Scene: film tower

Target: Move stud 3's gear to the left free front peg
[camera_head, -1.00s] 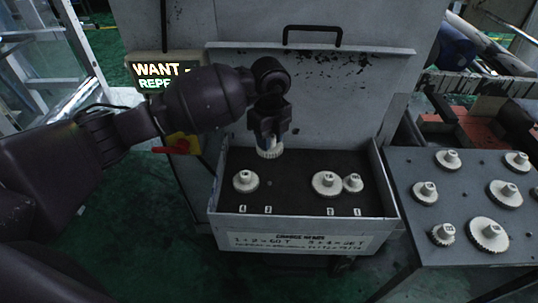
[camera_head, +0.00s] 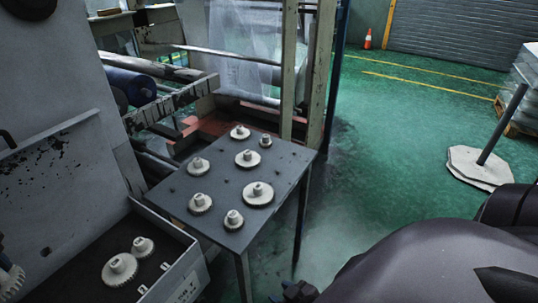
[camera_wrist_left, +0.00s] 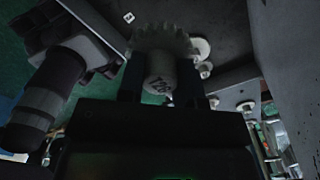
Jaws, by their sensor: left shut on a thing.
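My left gripper (camera_wrist_left: 160,72) is shut on the hub of a toothed white gear (camera_wrist_left: 162,42) in the left wrist view. Part of this gear (camera_head: 10,282) shows at the left edge of the head view, above the tray (camera_head: 178,272). Two pale gears remain visible on studs in the tray, a larger one (camera_head: 119,269) and a smaller one (camera_head: 143,247). Stud 3 and the tray's left part are out of the head view. My right gripper (camera_head: 298,292) is partly visible at the bottom edge; its jaw state is unclear.
A grey side table (camera_head: 285,160) right of the tray bears several pale gears, including one at its front (camera_head: 233,220). Small dark spots between them may be bare pegs. Open green floor (camera_head: 370,170) lies right of the table. A post on a white base (camera_head: 480,165) stands beyond.

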